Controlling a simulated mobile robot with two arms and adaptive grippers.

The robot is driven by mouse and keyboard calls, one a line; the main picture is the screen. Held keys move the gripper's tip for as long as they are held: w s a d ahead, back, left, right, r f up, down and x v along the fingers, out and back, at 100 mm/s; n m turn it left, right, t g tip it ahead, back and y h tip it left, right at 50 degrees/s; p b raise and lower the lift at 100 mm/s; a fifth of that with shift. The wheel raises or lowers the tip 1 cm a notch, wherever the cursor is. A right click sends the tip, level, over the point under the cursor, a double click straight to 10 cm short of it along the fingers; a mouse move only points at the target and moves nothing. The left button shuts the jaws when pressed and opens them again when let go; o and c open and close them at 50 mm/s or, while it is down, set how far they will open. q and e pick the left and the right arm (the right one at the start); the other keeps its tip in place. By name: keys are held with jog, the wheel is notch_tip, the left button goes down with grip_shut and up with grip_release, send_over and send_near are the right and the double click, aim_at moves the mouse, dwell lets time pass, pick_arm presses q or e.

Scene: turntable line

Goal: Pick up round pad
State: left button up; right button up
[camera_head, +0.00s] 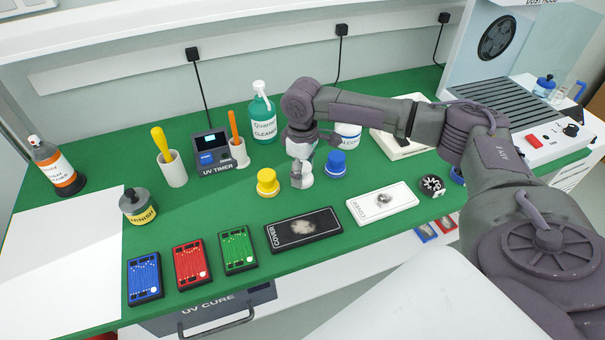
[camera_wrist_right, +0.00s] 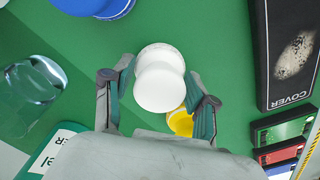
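A white round pad (camera_head: 302,181) with a knob-like top stands on the green bench mat, between a yellow round pad (camera_head: 267,183) and a blue round pad (camera_head: 335,165). My right gripper (camera_head: 301,158) points down over the white pad. In the right wrist view the white pad (camera_wrist_right: 160,78) lies between the two fingers of my right gripper (camera_wrist_right: 160,85), with narrow gaps at its sides, so the gripper looks open. The yellow pad (camera_wrist_right: 180,121) is partly hidden behind one finger; the blue pad (camera_wrist_right: 100,6) is at the top left. My left gripper is not in view.
A black cover (camera_head: 304,229) and a white cover (camera_head: 382,203), both smudged, lie in front, beside several coloured boards (camera_head: 188,265). The cleaner bottle (camera_head: 262,118), UV timer (camera_head: 212,155) and alcohol bottle (camera_head: 347,136) stand behind. The mat's left middle is fairly clear.

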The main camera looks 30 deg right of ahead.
jog(key=c, duration=0.6)
jog(key=shift+o, duration=0.2)
jog(key=shift+r, duration=0.5)
jog(key=r, duration=0.3)
jog(key=shift+s+r+b, duration=0.2)
jog(key=shift+r+b, duration=0.05)
jog(key=shift+b, duration=0.05)
jog(key=s+a+r, duration=0.3)
jog(key=s+r, duration=0.3)
jog(key=s, duration=0.5)
jog(key=shift+r, duration=0.3)
